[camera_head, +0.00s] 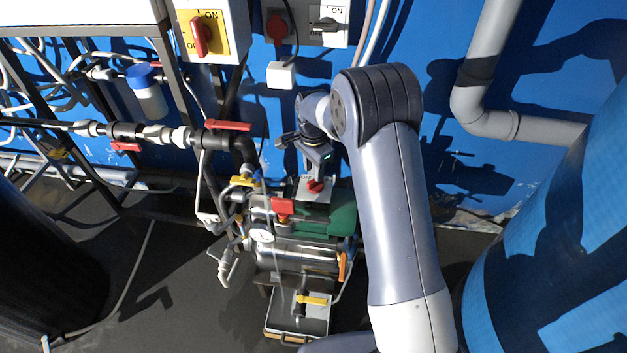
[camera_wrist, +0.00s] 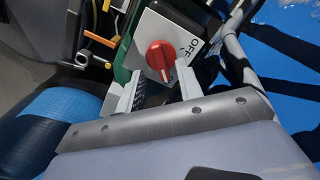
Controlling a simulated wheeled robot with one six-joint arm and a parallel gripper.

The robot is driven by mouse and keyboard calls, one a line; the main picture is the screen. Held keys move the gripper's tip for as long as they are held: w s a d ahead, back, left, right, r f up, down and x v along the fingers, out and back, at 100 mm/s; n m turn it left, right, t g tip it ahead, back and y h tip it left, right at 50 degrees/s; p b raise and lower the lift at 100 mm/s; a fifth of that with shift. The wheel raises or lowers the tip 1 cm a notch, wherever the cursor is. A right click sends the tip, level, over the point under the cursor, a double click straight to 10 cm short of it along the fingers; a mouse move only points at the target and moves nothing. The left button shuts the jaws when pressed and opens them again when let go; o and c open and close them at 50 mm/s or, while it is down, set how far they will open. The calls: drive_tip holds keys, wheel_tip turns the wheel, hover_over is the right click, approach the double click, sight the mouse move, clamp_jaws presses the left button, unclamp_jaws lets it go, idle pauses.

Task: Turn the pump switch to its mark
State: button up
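The pump switch is a red round knob (camera_wrist: 160,54) on a white plate (camera_wrist: 182,24) with the word OFF to the knob's right in the wrist view. It also shows in the head view as a small red knob (camera_head: 315,186) on a pale box above the green pump motor (camera_head: 343,212). My gripper (camera_wrist: 160,75) is open, with one finger on each side below the knob, and nothing is between the fingers. I cannot tell whether the fingertips touch the knob or plate. In the head view my gripper (camera_head: 318,158) hangs just above the switch.
A yellow-plated red switch (camera_head: 200,35) and a grey ON/OFF box (camera_head: 328,25) are on the wall above. Pipes with red-handled valves (camera_head: 228,125) run at left. A blue tank (camera_head: 555,230) stands at right.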

sight(315, 183)
wheel_tip(315, 183, down, 5)
drive_tip(key=shift+f, duration=0.2)
drive_tip(key=shift+c, duration=0.5)
clamp_jaws()
